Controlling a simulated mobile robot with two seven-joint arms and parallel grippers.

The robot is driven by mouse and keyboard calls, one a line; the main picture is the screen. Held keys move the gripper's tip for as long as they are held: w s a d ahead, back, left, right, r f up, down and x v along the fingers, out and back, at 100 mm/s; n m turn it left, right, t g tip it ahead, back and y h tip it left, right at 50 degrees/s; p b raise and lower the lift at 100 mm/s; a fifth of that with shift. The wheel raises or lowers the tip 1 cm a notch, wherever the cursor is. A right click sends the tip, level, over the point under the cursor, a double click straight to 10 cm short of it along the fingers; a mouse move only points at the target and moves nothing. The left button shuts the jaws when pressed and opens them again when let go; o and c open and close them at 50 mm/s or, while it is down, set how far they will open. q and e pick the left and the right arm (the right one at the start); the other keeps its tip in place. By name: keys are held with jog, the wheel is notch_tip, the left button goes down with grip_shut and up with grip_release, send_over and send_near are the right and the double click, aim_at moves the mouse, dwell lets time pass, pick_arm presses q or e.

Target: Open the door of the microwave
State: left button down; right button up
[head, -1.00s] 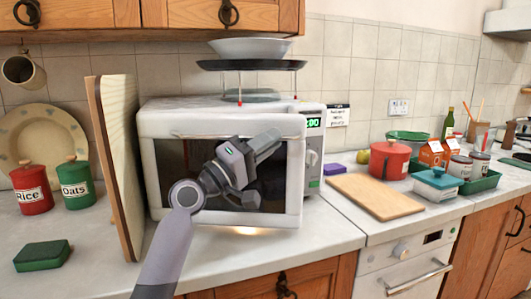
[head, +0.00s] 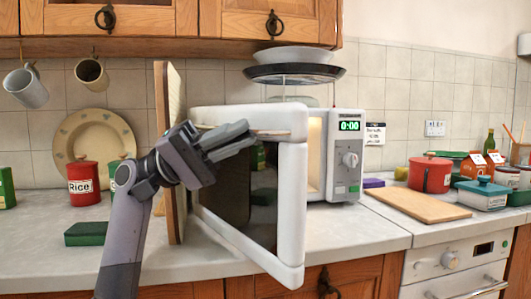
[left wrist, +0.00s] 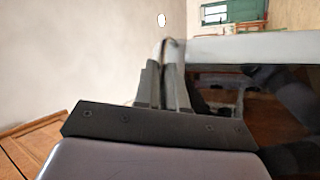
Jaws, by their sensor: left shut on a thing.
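The handle itself is mostly hidden by the fingers. In the left wrist view the closed fingers (left wrist: 172,60) meet the white door frame (left wrist: 250,46). My right gripper is not in view.
A wooden board (head: 170,140) stands upright close left of the door, behind my left arm. A chopping board (head: 418,203) lies right of the microwave. Bowls sit on top of it.

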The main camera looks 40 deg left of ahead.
pick_arm(q)
jog(key=s, duration=0.1)
jog(key=s+a+m+g, duration=0.1)
jog(key=s+a+g+h+b, duration=0.1)
jog(key=shift+s+r, duration=0.15)
jog(key=shift+r, duration=0.1)
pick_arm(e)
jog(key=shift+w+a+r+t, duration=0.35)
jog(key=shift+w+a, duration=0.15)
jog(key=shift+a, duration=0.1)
pick_arm(q)
jog(key=c, duration=1.2)
grip_release()
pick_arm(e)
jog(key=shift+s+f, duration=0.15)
pick_arm(q)
jog(key=shift+f, duration=0.1)
